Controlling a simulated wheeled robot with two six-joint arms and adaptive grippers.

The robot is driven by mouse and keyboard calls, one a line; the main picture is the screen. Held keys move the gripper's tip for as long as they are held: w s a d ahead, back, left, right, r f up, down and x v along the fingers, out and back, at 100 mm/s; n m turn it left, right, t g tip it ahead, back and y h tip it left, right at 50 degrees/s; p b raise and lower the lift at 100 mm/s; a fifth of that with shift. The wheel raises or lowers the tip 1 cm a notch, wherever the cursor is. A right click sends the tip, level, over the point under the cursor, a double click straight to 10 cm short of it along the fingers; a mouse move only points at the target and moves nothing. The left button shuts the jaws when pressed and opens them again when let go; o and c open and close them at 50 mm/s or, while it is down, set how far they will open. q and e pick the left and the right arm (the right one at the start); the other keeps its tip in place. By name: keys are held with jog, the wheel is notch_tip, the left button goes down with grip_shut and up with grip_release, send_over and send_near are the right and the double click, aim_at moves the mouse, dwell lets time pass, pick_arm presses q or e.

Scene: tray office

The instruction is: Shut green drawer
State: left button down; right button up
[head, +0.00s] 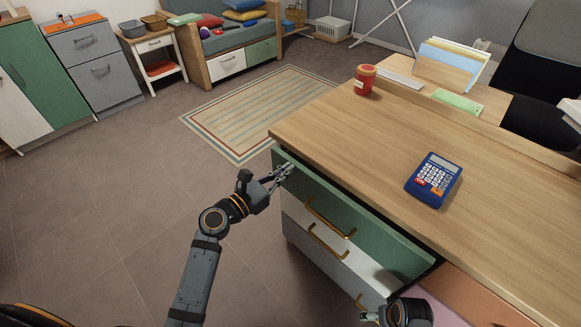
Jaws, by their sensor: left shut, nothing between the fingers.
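The green drawer (365,234) is the top drawer under the wooden desk. Its front stands a little out from the desk, with a dark gap behind its right end. A gold handle (322,216) is on its front. My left gripper (284,173) is shut and empty, its fingertips at the upper left end of the green front; I cannot tell if they touch it. My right gripper (370,317) is at the bottom edge, partly cut off, near the lower drawers; its finger opening is unclear.
A white drawer (299,213) and a grey drawer (304,244) sit below the green one. The desk top (340,130) carries a blue calculator (434,180), a red jar (365,80) and a folder rack (450,65). The floor left of the desk is clear.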

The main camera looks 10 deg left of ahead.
aim_at(293, 163)
jog(key=shift+r, duration=0.1)
pick_arm(q)
jog(key=p+x, duration=0.1)
jog(key=x, duration=0.2)
jog(key=shift+w+r, duration=0.1)
jog(key=shift+w, duration=0.05)
pick_arm(e)
jog(key=f, duration=0.2)
jog(key=d+f, duration=0.1)
jog(key=f, duration=0.1)
jog(key=shift+s, duration=0.4)
pick_arm(q)
jog(key=shift+r, duration=0.1)
pick_arm(e)
jog(key=shift+a, duration=0.1)
